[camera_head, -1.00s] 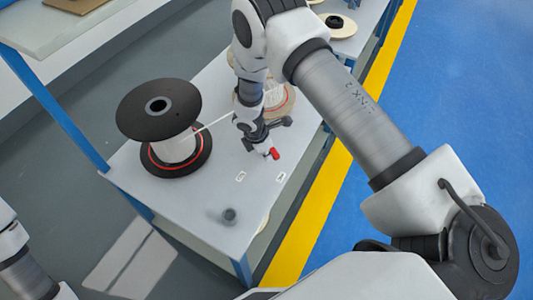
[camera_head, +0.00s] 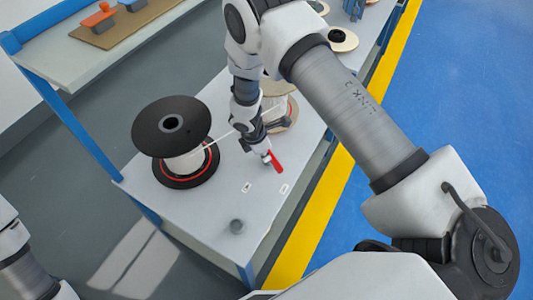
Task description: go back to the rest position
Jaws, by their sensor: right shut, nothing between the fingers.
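My right arm comes in from the right and reaches down over the white bench (camera_head: 205,215). My right gripper (camera_head: 267,157) points down over the middle of the bench and is shut, with nothing held. A small red part (camera_head: 276,163) shows right beside its tip; I cannot tell whether it touches. A large black spool (camera_head: 171,124) with white cable stands to the left of the gripper. A white strand (camera_head: 220,139) runs from it to behind my right arm. Only a link of my left arm shows at the lower left; its gripper is out of view.
A paler spool (camera_head: 283,110) stands behind my right wrist, partly hidden. A shelf (camera_head: 42,62) with a brown board (camera_head: 115,29) is at the upper left. Blue floor lies open at the right.

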